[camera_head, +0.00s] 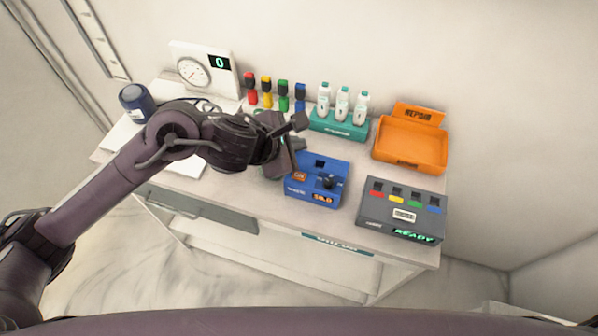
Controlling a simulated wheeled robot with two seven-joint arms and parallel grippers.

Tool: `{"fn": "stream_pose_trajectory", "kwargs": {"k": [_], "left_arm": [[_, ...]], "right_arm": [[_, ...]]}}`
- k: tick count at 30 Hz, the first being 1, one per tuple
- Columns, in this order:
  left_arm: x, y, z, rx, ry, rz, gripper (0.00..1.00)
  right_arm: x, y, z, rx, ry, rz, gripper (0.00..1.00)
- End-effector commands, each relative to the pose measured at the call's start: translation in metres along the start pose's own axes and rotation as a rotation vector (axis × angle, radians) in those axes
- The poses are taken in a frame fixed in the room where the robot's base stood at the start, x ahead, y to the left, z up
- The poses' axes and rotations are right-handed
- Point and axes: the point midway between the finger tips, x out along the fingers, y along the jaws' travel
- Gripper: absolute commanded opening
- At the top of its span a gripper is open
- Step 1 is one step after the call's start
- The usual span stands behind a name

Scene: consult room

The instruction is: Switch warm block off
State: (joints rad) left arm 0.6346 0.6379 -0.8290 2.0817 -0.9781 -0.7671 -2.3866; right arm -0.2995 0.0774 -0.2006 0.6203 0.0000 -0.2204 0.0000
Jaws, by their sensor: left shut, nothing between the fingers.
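The blue block device (318,185), which appears to be the warm block, sits on the white table. It has an orange switch (299,176) at its left, a dark knob-like part at its right and a small lit orange display (323,197), too small to read surely. My left gripper (287,172) is shut and empty, close by the left side of the blue device near the orange switch. I cannot tell whether it touches the switch. My right gripper is not in view.
A grey box (402,212) reading READY stands right of the blue device. An orange tray (410,145) is behind it. A teal rack (339,125) with white bottles, coloured-cap vials (267,88) and a white gauge (204,70) line the back. A dark blue jar (136,102) stands left.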

Motion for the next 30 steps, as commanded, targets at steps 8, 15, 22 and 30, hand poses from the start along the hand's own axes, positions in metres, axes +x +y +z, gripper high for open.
{"fn": "stream_pose_trajectory", "kwargs": {"k": [8,15,22,30], "left_arm": [[-0.002,0.001,-0.003,0.1,0.012,-0.011,0.0],[0.0,0.0,-0.004,0.096,0.011,-0.011,0.0],[0.011,-0.008,-0.013,0.093,0.011,-0.011,0.0],[0.038,-0.026,-0.035,0.093,0.01,-0.011,0.0]], "right_arm": [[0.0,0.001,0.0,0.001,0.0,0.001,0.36],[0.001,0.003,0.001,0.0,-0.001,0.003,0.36],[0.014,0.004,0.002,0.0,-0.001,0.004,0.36],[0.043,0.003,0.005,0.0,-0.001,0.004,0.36]]}}
